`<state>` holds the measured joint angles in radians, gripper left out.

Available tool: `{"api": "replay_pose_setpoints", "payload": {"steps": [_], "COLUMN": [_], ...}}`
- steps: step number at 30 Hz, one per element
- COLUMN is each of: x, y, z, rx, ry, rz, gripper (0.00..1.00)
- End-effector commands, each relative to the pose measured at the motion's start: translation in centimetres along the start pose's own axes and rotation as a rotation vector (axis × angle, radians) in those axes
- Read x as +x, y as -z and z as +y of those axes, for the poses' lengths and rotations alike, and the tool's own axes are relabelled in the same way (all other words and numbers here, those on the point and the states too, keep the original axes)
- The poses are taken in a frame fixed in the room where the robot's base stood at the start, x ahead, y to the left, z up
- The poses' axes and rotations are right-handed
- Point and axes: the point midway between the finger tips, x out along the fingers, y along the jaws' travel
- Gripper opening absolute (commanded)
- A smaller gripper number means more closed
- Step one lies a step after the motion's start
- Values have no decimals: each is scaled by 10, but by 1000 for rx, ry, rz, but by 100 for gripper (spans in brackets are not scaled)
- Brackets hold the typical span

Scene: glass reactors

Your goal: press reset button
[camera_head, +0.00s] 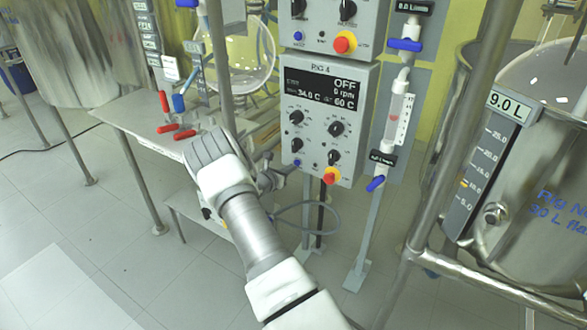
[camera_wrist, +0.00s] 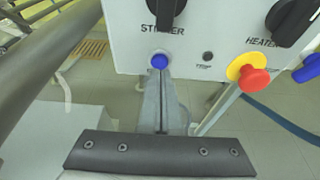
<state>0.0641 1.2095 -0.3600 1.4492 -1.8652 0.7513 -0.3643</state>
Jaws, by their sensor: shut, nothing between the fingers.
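The blue button (camera_head: 297,162) is at the lower left of the Rig 4 control box (camera_head: 325,110), beside a red knob on a yellow collar (camera_head: 330,176). In the wrist view the blue button (camera_wrist: 159,61) is under the knob marked STIRRER. I cannot read a reset label. My gripper (camera_head: 289,168) is shut and empty, pointing at the box's lower left. In the wrist view the fingertips (camera_wrist: 161,76) appear just below the blue button. I cannot tell whether they touch it.
The red knob (camera_wrist: 254,80) and black knobs (camera_wrist: 165,10) are close by. A hose (camera_head: 285,212) hangs below the box. A side table (camera_head: 130,112) with red-handled tools is at left. A steel frame and vessel (camera_head: 520,180) stand at right.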

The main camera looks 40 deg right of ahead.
Motion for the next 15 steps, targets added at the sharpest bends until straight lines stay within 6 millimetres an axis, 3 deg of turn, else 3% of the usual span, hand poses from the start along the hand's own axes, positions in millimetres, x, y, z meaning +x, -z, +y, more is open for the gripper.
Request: {"api": "replay_pose_setpoints", "payload": {"steps": [2, 9, 15], "x": [-8, -69, -98], "y": [3, 1, 3], "z": [6, 6, 6], "rx": [-1, -4, -2], "ry": [-4, -5, -5], "rz": [2, 5, 6], "gripper": [0, 0, 0]}}
